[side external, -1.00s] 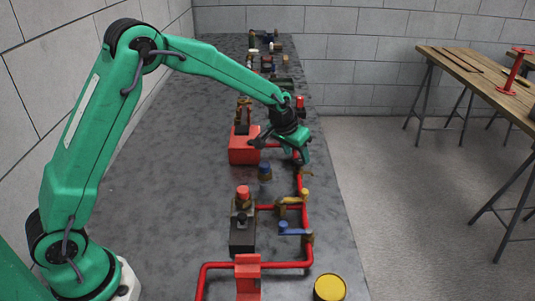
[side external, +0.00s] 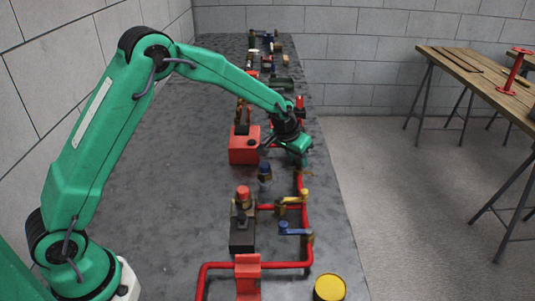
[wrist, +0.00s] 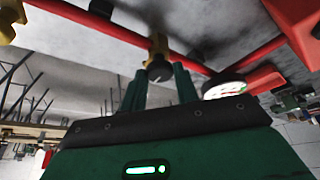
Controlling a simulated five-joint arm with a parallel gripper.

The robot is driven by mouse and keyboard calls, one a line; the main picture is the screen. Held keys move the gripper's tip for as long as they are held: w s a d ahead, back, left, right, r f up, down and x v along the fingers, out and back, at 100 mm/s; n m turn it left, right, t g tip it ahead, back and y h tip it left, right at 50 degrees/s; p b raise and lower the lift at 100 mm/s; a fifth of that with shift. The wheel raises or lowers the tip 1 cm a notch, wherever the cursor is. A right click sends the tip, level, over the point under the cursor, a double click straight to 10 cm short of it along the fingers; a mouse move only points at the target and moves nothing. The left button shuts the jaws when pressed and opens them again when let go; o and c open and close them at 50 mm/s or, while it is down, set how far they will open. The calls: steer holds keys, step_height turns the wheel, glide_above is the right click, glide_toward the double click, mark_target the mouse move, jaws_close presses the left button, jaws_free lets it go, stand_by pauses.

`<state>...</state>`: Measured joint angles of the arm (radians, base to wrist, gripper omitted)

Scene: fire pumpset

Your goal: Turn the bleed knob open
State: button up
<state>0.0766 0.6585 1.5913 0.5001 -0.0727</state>
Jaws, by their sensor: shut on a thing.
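The bleed knob (wrist: 159,70) is a small dark knob on a brass fitting (wrist: 157,45) attached to the red pipe (wrist: 100,24) in the wrist view. My gripper (wrist: 160,80) has its two green fingers on either side of the knob and is shut on it. In the side external view my gripper (side external: 298,152) is low over the red pipe line, to the right of the red box (side external: 243,152). There the knob is hidden behind my gripper, and its turn angle cannot be told.
A round white-faced gauge (wrist: 222,88) is close to the right finger. The bench (side external: 160,200) is clear on the left.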

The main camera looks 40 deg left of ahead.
steer(key=shift+d, duration=0.1)
steer(key=shift+d+n, duration=0.1)
steer(key=shift+n, duration=0.6)
steer(key=o, duration=1)
steer(key=shift+c, duration=0.2)
steer(key=shift+r, duration=0.15)
steer(key=v, duration=0.7)
steer(key=shift+s+r, duration=0.2)
steer(key=shift+r, duration=0.05)
